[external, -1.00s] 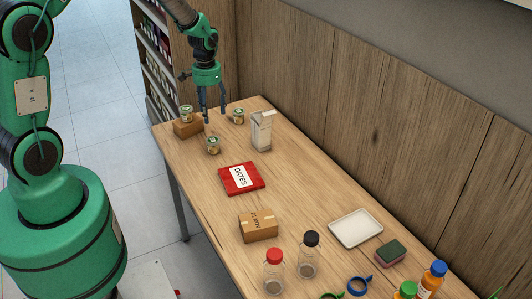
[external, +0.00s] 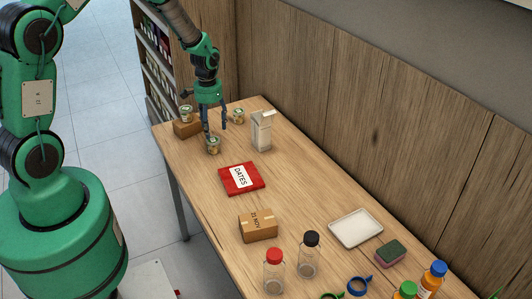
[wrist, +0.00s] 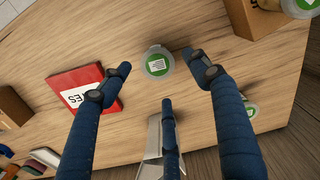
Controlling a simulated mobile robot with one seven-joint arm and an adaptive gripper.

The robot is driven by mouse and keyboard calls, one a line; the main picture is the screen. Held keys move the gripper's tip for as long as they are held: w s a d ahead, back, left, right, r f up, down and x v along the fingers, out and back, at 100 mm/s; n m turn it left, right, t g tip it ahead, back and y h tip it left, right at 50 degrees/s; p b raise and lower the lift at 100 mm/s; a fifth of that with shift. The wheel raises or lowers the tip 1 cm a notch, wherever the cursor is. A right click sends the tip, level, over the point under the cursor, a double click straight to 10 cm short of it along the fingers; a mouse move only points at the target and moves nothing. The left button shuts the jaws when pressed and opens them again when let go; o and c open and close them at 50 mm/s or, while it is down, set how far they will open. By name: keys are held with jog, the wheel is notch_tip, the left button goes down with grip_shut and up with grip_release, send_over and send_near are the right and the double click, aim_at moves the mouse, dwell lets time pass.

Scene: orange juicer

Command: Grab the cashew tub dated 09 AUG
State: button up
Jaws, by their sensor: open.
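Three small clear tubs with green-and-white labels are at the far end of the table. One tub (external: 213,146) stands on the bare wood at the front; it shows in the wrist view (wrist: 158,63) between my fingers. Another tub (external: 186,113) sits on a cardboard block, and shows at the wrist view's top right (wrist: 303,5). The third tub (external: 238,116) stands farther back, partly hidden by a finger in the wrist view (wrist: 250,111). The dates are too small to read. My gripper (external: 216,130) is open and empty, pointing down above and just behind the front tub.
A pale carton (external: 261,132) stands right of my gripper. A red DATES case (external: 241,178) lies in front of the tubs. The cardboard block (external: 188,129) is at the left edge. A cardboard box (external: 258,226), bottles and a white tray (external: 355,228) are nearer the camera.

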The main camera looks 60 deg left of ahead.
aim_at(213, 139)
jog(key=shift+f, duration=1)
jog(key=shift+d+f+b, duration=0.15)
jog(key=shift+f+b, duration=0.4)
jog(key=shift+f, duration=2.05)
jog(key=c, duration=1.1)
